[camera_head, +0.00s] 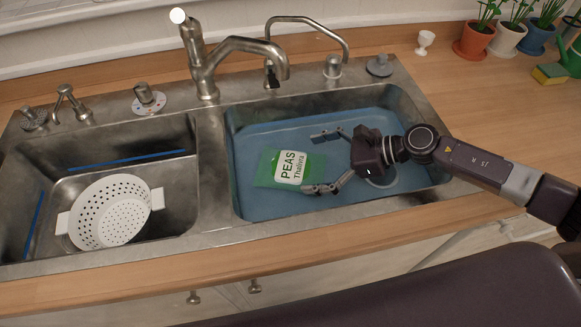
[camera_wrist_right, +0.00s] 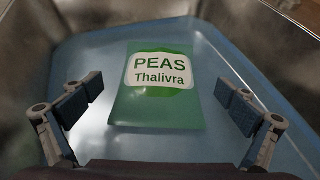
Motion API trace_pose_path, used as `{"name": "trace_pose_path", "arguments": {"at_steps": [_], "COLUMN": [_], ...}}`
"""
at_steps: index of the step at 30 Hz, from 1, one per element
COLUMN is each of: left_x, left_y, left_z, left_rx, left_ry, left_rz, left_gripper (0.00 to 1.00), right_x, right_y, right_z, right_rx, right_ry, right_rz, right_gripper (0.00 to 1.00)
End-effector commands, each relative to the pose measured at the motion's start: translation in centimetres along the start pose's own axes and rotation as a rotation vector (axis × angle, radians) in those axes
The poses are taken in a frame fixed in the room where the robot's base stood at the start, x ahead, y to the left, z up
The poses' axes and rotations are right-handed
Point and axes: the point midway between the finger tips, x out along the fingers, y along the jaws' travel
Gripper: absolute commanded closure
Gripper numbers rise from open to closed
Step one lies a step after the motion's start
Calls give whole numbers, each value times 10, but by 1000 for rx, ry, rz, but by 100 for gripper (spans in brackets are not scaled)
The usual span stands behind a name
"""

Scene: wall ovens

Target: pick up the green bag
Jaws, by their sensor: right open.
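The green bag (camera_head: 265,168), with a white label reading "PEAS Thalivra", lies in the right sink basin (camera_head: 240,205), which has a blue bottom surface. My right gripper (camera_head: 318,161) is open in that basin, just to the right of the bag, with its fingers pointing left. In the right wrist view the bag (camera_wrist_right: 158,108) lies ahead, between the spread fingers of the gripper (camera_wrist_right: 161,100). Clear space shows between each finger and the bag. My left gripper is not in view.
A white colander (camera_head: 110,210) tilts in the left basin. The main faucet (camera_head: 235,50) reaches over the sink's back edge. Potted plants (camera_head: 474,38), a sponge (camera_head: 549,74) and a white egg cup (camera_head: 425,42) stand on the counter at back right. The right counter is largely clear.

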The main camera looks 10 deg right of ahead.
Motion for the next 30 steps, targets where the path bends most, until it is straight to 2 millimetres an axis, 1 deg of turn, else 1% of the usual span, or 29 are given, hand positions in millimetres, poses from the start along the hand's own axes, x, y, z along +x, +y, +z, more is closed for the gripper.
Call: {"name": "trace_pose_path", "arguments": {"at_steps": [7, 9, 12, 15, 21, 30], "left_x": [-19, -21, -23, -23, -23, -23], "left_y": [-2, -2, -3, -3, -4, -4], "left_z": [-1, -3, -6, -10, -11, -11], "left_rx": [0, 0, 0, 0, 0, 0], "left_ry": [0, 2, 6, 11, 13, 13], "left_rz": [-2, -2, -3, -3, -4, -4], "left_gripper": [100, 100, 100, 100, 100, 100], "right_x": [30, 40, 50, 54, 55, 54], "right_y": [1, 1, 1, 0, 0, 0], "right_z": [5, 3, 2, 1, 0, 0], "right_rx": [3, 3, 3, 3, 3, 3], "right_ry": [-3, -4, -4, -3, -3, -3], "right_rz": [0, -1, -1, -3, -3, -3], "right_gripper": [0, 0, 0, 0, 0, 33]}}
